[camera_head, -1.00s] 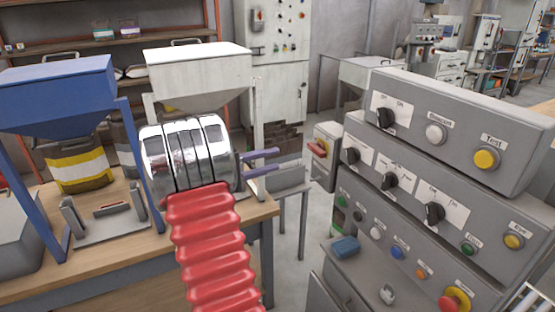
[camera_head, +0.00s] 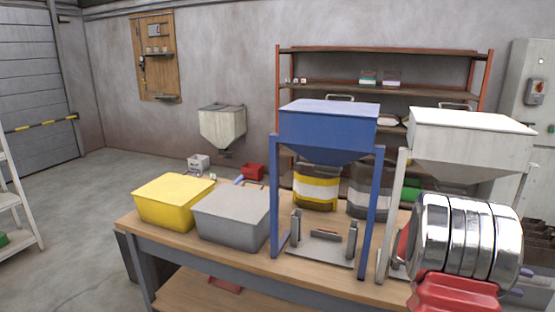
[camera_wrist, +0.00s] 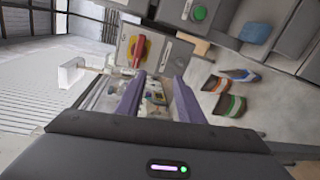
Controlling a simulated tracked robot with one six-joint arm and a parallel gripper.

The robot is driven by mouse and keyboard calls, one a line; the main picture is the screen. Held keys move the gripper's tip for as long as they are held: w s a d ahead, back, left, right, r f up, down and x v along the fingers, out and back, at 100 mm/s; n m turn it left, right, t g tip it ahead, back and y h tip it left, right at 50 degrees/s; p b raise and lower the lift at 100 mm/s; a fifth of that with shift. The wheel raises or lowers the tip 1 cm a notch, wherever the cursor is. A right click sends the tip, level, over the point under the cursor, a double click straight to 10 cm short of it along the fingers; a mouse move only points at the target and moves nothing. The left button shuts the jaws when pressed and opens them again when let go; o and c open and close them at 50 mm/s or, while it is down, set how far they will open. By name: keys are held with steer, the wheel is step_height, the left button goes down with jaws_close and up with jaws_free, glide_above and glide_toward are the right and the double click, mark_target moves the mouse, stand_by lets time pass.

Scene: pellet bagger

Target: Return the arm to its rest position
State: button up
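The wrist view faces a grey panel with a red handle on a yellow plate (camera_wrist: 139,50) beyond the fingers. I cannot tell whether the fingers touch anything.
A wooden bench (camera_head: 185,247) carries a yellow bin (camera_head: 174,202), a grey bin (camera_head: 232,215) and a blue hopper stand (camera_head: 327,132). A white hopper (camera_head: 470,140) stands close behind my arm. Striped bags (camera_wrist: 230,105) show in the wrist view. Open floor (camera_head: 65,240) lies left.

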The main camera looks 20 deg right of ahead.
steer(key=s+a+f+n+t+y, duration=0.1)
steer(key=s+a+f+t+y, duration=0.1)
steer(key=a+f+y, duration=0.4)
steer(key=w+a+f+n+t+y, duration=0.1)
steer(key=w+a+t, duration=0.1)
steer(key=a, duration=0.6)
steer(key=w+a+f+t, duration=0.2)
steer(key=a, duration=0.7)
steer(key=w+a+r+n+t+y, duration=0.1)
steer(key=a+r+t, duration=0.2)
steer(key=a, duration=0.7)
steer(key=a+r+n+t+y, duration=0.2)
steer(key=a+r+t, duration=0.2)
steer(key=a, duration=0.7)
steer(key=w+a+r+n+t+y, duration=0.1)
steer(key=a+r+t+y, duration=0.1)
steer(key=a, duration=0.9)
steer(key=shift+w+a+r+n+t, duration=0.15)
steer(key=shift+w+r+n+t, duration=0.2)
steer(key=shift+r+t, duration=0.55)
